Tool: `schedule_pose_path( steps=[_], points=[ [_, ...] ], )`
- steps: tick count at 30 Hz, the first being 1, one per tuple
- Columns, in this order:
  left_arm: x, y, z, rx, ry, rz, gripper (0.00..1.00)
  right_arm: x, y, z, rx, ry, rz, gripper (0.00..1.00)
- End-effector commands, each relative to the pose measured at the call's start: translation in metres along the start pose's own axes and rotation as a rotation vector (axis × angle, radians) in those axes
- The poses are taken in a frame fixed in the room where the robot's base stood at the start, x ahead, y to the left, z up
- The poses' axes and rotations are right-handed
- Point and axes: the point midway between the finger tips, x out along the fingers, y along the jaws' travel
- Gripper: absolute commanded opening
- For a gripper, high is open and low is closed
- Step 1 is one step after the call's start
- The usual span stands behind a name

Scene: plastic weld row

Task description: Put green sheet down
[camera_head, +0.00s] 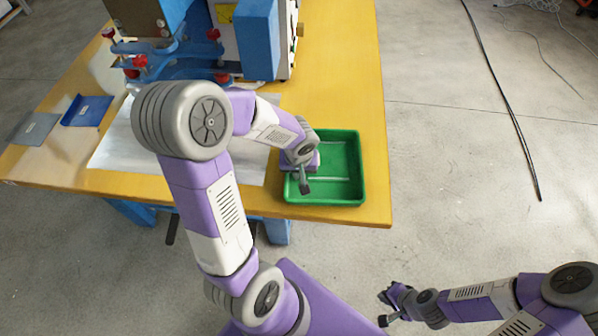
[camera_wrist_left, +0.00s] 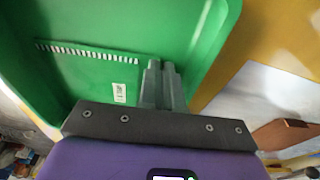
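The green sheet (camera_wrist_left: 90,75) shows in the left wrist view as a flat green area with a small white label and a pale striped edge. It is inside the green tray (camera_wrist_left: 212,45), and its colour nearly matches the tray floor. My left gripper (camera_wrist_left: 160,68) has its two fingers close together at the sheet's side and looks shut on it. In the head view my left gripper (camera_head: 304,186) is over the left part of the green tray (camera_head: 345,199). Whether the sheet touches the tray floor is hard to tell. My right gripper (camera_head: 384,308) is off the table, open and empty.
The yellow table (camera_head: 350,90) carries the tray near its front right corner. A pale mat (camera_head: 115,150) lies under my left arm. A blue machine (camera_head: 257,40) stands behind.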

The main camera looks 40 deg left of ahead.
Motion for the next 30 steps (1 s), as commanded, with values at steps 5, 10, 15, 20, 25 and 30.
schedule_pose_path(
  steps=[5, 10, 15, 20, 25, 30],
  points=[
    [0.0, 0.0, 0.0, 0.0, 0.0, 0.0, 0.29, 0.0, 0.0, 0.0, 0.0, 0.0, 0.0, 0.0],
    [0.0, 0.0, 0.0, 0.0, 0.0, 0.0, 0.3, 0.0, 0.0, 0.0, 0.0, 0.0, 0.0, 0.0],
    [-0.002, 0.0, 0.0, 0.0, 0.0, 0.0, 0.3, -0.002, -0.001, 0.0, 0.0, 0.0, 0.0, 0.0],
    [-0.021, 0.001, -0.002, 0.001, 0.004, 0.002, 0.3, -0.012, -0.004, 0.001, 0.0, 0.0, 0.0, 0.0],
    [-0.061, 0.0, -0.002, -0.002, 0.005, 0.003, 0.3, -0.027, -0.01, 0.001, 0.0, 0.0, 0.0, 0.0],
    [-0.095, 0.001, -0.002, 0.0, 0.004, 0.002, 0.3, -0.039, -0.015, 0.002, 0.0, 0.0, 0.0, 0.0]
  ],
)
